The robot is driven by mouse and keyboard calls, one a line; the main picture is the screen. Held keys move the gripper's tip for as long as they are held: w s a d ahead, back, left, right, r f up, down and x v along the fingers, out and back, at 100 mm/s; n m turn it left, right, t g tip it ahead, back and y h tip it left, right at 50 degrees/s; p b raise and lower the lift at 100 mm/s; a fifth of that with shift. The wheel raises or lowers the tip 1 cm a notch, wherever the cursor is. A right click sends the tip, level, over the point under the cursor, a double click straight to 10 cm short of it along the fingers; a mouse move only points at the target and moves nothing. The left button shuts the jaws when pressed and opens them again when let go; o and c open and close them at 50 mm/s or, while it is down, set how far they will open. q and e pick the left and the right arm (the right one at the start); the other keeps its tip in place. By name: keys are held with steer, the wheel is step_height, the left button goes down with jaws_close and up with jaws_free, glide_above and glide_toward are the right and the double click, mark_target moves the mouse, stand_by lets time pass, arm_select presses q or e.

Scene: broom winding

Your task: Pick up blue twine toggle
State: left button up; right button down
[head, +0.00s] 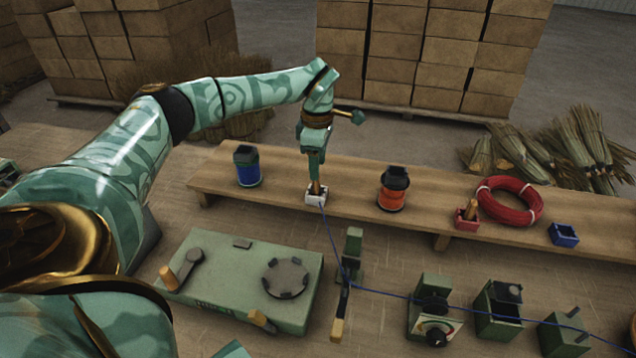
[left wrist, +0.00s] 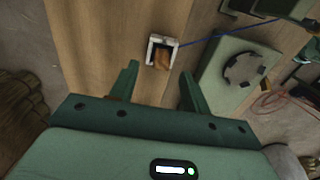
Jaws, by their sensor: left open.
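The blue twine toggle (head: 315,188) is a small wooden peg standing in a white square holder (head: 316,199) on the long wooden bench. Blue twine (head: 333,238) runs from it. In the left wrist view, the toggle (left wrist: 161,58) sits in the white holder, just beyond and between the fingertips. My left gripper (head: 316,168) points down over the toggle; its lower end partly overlaps the toggle's top in the head view. In the left wrist view, the left gripper's fingers (left wrist: 159,71) are spread apart with nothing between them. My right gripper is not in view.
On the bench stand a blue spool (head: 247,167), an orange spool (head: 394,188), a red holder (head: 467,219) with a peg, a red coil (head: 510,203) and a blue holder (head: 564,235). A green machine (head: 225,290) and smaller green devices occupy the nearer surface.

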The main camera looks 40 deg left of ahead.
mark_target(317, 187)
arm_select(q)
steer(key=shift+s+f, duration=0.15)
steer(key=shift+f, duration=0.4)
step_height(317, 187, down, 4)
steer(key=shift+s+f+b, duration=0.1)
steer(key=shift+b, duration=0.8)
steer(key=shift+f, duration=0.25)
steer(key=shift+r, duration=0.1)
jaws_close()
